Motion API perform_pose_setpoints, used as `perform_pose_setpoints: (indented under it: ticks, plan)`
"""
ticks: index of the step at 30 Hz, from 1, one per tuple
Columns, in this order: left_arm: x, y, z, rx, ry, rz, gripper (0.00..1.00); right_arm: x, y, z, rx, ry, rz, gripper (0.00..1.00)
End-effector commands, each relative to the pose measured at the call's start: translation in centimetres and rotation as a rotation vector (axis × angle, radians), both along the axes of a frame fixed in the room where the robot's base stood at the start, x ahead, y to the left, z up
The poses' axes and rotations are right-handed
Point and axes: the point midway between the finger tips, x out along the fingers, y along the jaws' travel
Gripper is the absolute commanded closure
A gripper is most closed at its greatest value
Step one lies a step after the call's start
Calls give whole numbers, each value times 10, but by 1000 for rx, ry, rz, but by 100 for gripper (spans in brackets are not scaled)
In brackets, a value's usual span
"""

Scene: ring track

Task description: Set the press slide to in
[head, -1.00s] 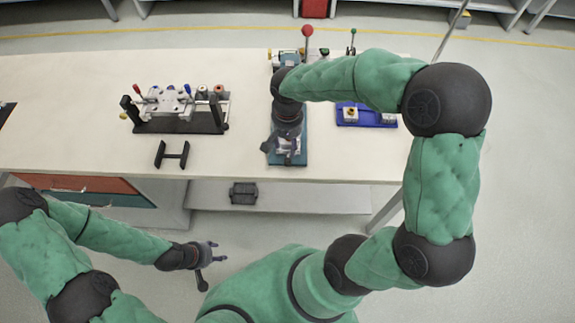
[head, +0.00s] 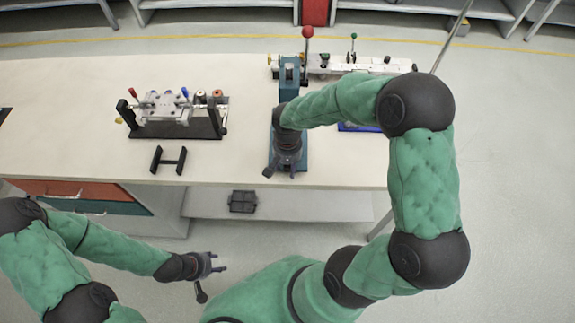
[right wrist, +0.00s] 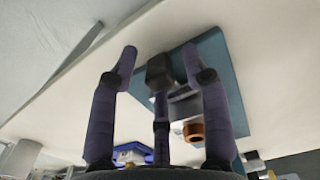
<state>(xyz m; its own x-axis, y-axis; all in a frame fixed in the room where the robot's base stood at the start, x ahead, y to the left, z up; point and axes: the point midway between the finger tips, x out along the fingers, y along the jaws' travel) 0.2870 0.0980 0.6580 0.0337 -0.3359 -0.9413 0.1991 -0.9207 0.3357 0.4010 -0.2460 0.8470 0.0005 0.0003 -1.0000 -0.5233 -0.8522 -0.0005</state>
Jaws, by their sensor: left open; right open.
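The press (head: 290,75) stands on the workbench with a teal column and a red ball-topped lever (head: 307,32). Its teal base plate (head: 302,150) also shows in the right wrist view (right wrist: 218,65). In the right wrist view a dark block (right wrist: 159,70) on a grey slide part (right wrist: 186,104) lies between my right gripper's fingers, with an orange-brown ring (right wrist: 194,131) beside it. My right gripper (head: 284,172) is open over the front of the press base; whether it touches the block I cannot tell. My left gripper (head: 222,262) is open, off the bench at lower left.
A black fixture with a grey clamp mechanism (head: 172,115) stands left of the press. A black H-shaped stand (head: 168,160) lies in front of it. A blue tray (head: 358,127) is partly hidden behind my right arm. A white rail device (head: 365,63) lies at the back right.

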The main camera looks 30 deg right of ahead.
Motion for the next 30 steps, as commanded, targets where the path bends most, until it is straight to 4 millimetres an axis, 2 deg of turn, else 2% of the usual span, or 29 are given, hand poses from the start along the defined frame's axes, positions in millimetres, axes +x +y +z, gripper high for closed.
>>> perform_pose_setpoints:
  ticks: [2,3,7,8,14,24,30]
  plan:
    - [0,0,0,0,0,0,53,0,0,0,0,0,0,53]
    - [0,0,0,0,0,0,53,0,0,0,0,0,0,59]
    - [0,0,0,0,0,0,53,0,0,0,0,0,0,95]
    - [0,0,0,0,0,0,53,0,0,0,0,0,1,100]
    - [0,0,0,0,0,0,53,1,0,0,1,1,2,100]
    - [0,0,1,0,0,0,53,35,-20,0,2,-1,2,100]
    - [0,0,1,0,0,0,53,39,-22,0,2,-1,4,100]
